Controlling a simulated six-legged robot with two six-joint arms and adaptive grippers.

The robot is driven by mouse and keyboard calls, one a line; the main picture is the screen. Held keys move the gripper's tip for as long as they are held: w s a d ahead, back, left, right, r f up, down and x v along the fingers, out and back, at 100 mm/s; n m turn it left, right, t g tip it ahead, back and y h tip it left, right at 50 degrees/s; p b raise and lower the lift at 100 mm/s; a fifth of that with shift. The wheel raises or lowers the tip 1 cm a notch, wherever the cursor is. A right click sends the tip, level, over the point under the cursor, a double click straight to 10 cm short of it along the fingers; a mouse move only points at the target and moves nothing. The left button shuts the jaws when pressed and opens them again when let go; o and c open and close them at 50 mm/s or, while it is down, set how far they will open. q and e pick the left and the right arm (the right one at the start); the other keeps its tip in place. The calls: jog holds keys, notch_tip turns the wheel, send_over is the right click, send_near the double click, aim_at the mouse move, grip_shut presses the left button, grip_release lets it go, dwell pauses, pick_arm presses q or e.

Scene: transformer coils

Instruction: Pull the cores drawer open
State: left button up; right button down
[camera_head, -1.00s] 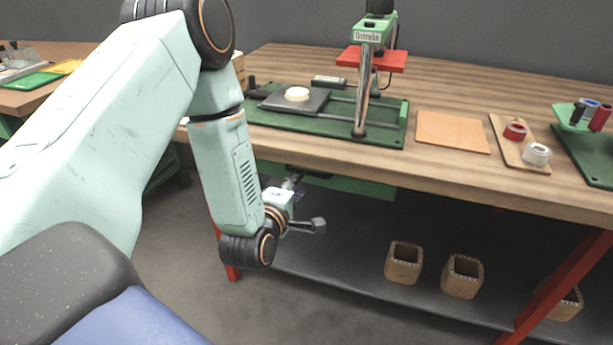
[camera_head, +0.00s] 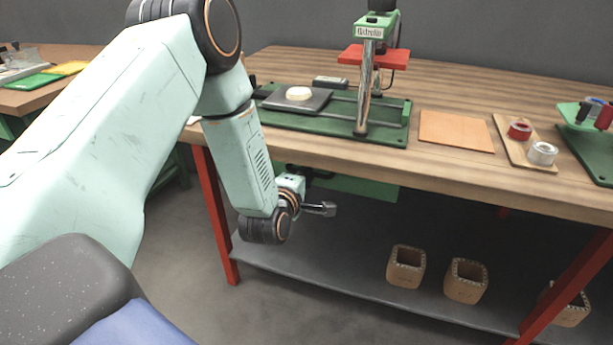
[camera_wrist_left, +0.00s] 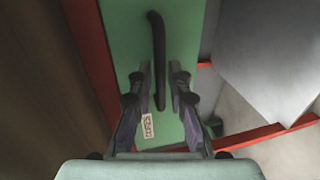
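The green cores drawer (camera_head: 362,187) hangs under the wooden bench top, partly hidden behind my left arm in the head view. In the left wrist view its green front (camera_wrist_left: 127,40) carries a long black handle (camera_wrist_left: 158,45) and a small label (camera_wrist_left: 148,126) that appears to read CORES. My left gripper (camera_wrist_left: 160,80) is open, with one finger on each side of the handle and a gap visible on both sides. In the head view the left gripper (camera_head: 304,174) is close under the bench edge, mostly hidden by the wrist. My right gripper is not in view.
The wooden bench (camera_head: 455,172) has red legs (camera_head: 212,215) and a grey lower shelf (camera_head: 340,285) with several box-like cores, one of them here (camera_head: 406,266). A green press (camera_head: 365,75) stands on top. The floor left of the bench is clear.

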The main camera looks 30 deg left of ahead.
pick_arm(q)
grip_shut()
jog(key=shift+s, duration=0.15)
dwell(0.4)
